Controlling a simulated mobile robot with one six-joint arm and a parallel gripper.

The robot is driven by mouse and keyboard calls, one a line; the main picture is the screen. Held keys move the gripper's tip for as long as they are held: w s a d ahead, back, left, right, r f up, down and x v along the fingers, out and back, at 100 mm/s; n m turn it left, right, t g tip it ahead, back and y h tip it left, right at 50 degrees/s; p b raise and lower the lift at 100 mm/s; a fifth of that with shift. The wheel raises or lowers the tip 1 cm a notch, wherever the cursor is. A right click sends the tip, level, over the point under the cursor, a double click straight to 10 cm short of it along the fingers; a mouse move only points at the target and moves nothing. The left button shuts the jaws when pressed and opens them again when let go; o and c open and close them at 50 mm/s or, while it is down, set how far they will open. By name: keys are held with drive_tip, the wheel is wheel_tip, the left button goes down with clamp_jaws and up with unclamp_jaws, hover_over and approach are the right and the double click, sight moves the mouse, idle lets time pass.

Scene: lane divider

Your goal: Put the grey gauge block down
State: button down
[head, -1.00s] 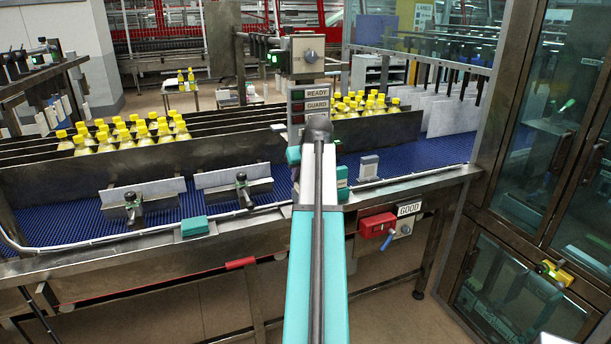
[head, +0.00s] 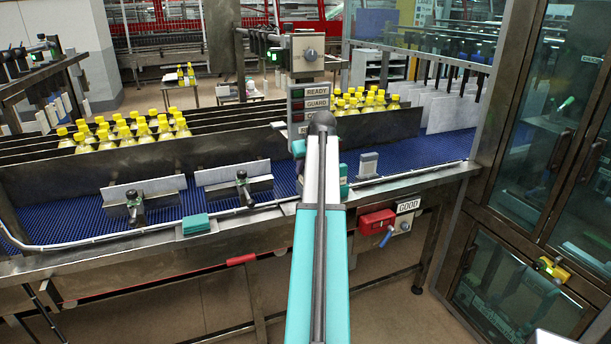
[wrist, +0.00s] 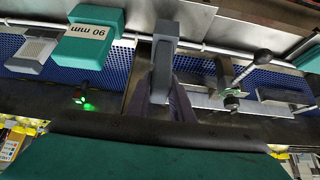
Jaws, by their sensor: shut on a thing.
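The grey gauge block (wrist: 165,32) is between the two dark fingers of my gripper (wrist: 165,92) in the wrist view. My gripper is shut on it, and its far end reaches past the fingertips. Below it in that view are the blue belt and metal edges; I cannot tell whether it touches anything. In the head view my own arm hides the block and the fingers. A teal block marked 90 mm (wrist: 90,36) stands beside the held block in the wrist view. Another grey block with a pale label (head: 368,165) stands on the belt, right of my arm.
The blue belt (head: 425,152) has free room at right. Two clamped pale plates (head: 145,190) (head: 233,173) and a teal block (head: 196,224) are at left. Metal lane walls (head: 90,180) hold yellow-capped bottles (head: 125,130). A sign post (head: 309,103) stands behind my arm.

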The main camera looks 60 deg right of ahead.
drive_tip(key=shift+f+p, duration=0.75)
drive_tip(key=shift+f, duration=0.4)
drive_tip(key=shift+d+f, duration=0.1)
drive_tip(key=shift+f, duration=0.5)
drive_tip(key=shift+f, duration=0.1)
drive_tip(key=c, duration=1.6)
unclamp_jaws()
drive_tip(key=shift+o, duration=0.2)
drive_tip(key=shift+r, duration=0.2)
drive_tip(key=b+v, duration=0.3)
drive_tip(key=v, duration=0.8)
drive_tip(key=shift+s+a+r, duration=0.25)
drive_tip(key=shift+s, duration=0.1)
